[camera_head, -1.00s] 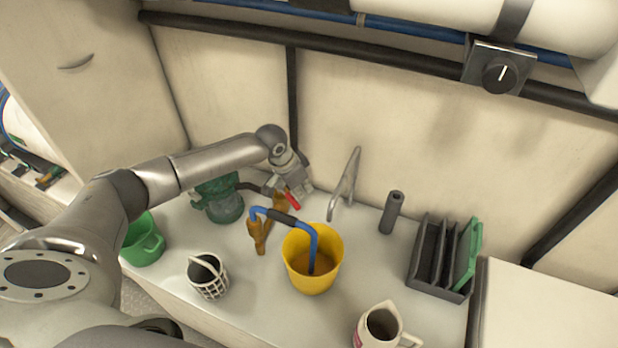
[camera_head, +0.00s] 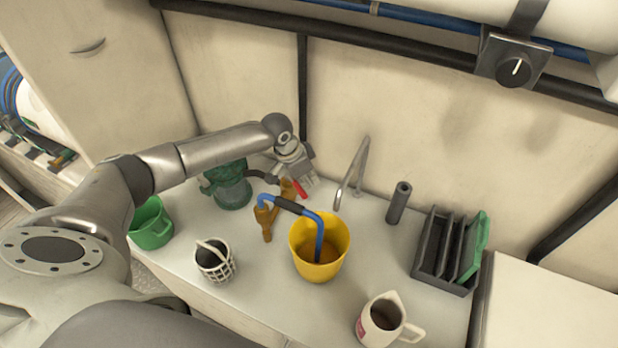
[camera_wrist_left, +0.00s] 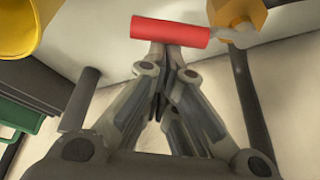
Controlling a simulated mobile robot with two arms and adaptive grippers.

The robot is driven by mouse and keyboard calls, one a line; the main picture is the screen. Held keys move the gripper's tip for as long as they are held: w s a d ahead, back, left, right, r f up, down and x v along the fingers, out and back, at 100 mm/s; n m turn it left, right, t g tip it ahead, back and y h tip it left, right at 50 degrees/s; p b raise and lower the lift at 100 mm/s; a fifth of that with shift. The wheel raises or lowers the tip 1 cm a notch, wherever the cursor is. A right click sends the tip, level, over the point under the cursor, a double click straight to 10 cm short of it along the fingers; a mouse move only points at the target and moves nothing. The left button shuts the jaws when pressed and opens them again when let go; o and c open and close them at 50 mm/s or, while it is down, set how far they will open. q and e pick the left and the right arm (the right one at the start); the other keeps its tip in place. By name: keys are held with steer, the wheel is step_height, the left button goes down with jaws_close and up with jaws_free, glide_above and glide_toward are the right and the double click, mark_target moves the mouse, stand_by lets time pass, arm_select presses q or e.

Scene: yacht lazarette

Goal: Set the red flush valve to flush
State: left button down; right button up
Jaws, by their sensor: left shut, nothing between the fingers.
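The red flush valve handle (camera_head: 299,189) shows as a small red lever just past my left gripper in the head view. In the left wrist view the red handle (camera_wrist_left: 170,31) lies across the view at the fingertips, joined by a grey stem to a brass body (camera_wrist_left: 236,12). In the head view the brass fitting (camera_head: 267,216) stands on the counter with a blue hose (camera_head: 290,206) running from it. My left gripper (camera_head: 308,182) is shut and empty, its tips (camera_wrist_left: 168,48) at or very near the handle; contact cannot be told. My right gripper is out of view.
The blue hose ends in a yellow bucket (camera_head: 340,262). A green strainer (camera_head: 231,190), green mug (camera_head: 150,228), white basket (camera_head: 217,266), pitcher (camera_head: 372,325), dark cylinder (camera_head: 398,203), metal faucet (camera_head: 352,176) and dark rack (camera_head: 437,252) stand around on the counter.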

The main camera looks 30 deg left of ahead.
mark_target(300, 191)
arm_select(q)
steer(key=shift+s, duration=0.2)
steer(key=m, duration=0.1)
steer(key=s+m, duration=0.1)
steer(key=shift+s+a+f+m+g+h, duration=0.1)
steer(key=shift+s+a+m+g+h, duration=0.2)
steer(key=shift+a+m+h, duration=0.1)
steer(key=m, duration=0.1)
steer(key=s+a+m, duration=0.1)
steer(key=shift+s+m+g+h, duration=0.2)
steer(key=shift+m+g+h, duration=0.1)
steer(key=shift+m+g, duration=0.1)
steer(key=shift+s+a+m+g, duration=0.4)
steer(key=shift+s+a+m, duration=0.65)
steer(key=shift+a+m, duration=0.2)
steer(key=shift+a, duration=0.1)
